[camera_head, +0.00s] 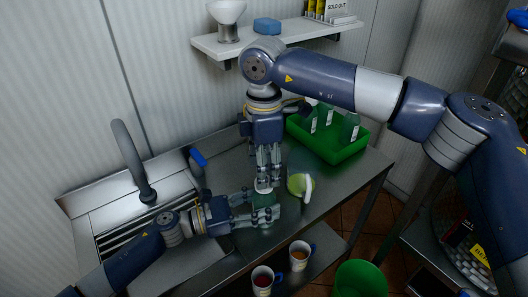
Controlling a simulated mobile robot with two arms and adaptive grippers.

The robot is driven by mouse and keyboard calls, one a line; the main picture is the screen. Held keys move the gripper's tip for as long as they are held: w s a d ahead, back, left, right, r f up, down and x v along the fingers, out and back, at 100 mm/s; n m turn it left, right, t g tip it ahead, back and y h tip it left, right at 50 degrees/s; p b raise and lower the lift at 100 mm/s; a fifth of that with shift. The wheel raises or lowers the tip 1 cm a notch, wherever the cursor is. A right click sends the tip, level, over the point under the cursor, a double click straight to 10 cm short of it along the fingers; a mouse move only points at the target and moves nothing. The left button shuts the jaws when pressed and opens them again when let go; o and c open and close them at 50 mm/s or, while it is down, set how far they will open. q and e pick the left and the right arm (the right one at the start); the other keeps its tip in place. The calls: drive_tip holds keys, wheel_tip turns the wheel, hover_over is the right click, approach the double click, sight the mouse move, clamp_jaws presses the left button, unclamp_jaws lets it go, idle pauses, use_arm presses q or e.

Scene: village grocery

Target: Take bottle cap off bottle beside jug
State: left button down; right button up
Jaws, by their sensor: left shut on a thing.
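A greenish bottle (263,200) stands on the metal counter (226,168) near its front edge. My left gripper (266,208) reaches in from the left and is shut on the bottle's body. A pale cap (263,186) seems to show at the bottle's top. My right gripper (268,180) points straight down over the bottle, its fingertips at the cap's height. I cannot tell whether its fingers are closed on the cap. The light green jug (296,184) with a white handle is just right of the bottle, close to the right gripper.
A green crate (345,153) with several bottles stands at the back right of the counter. A sink with a grey tap (138,165) is at the left. Two mugs (301,255) (262,280) sit lower, in front. A green bin (361,279) is on the floor.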

drive_tip(key=shift+f, duration=1.7)
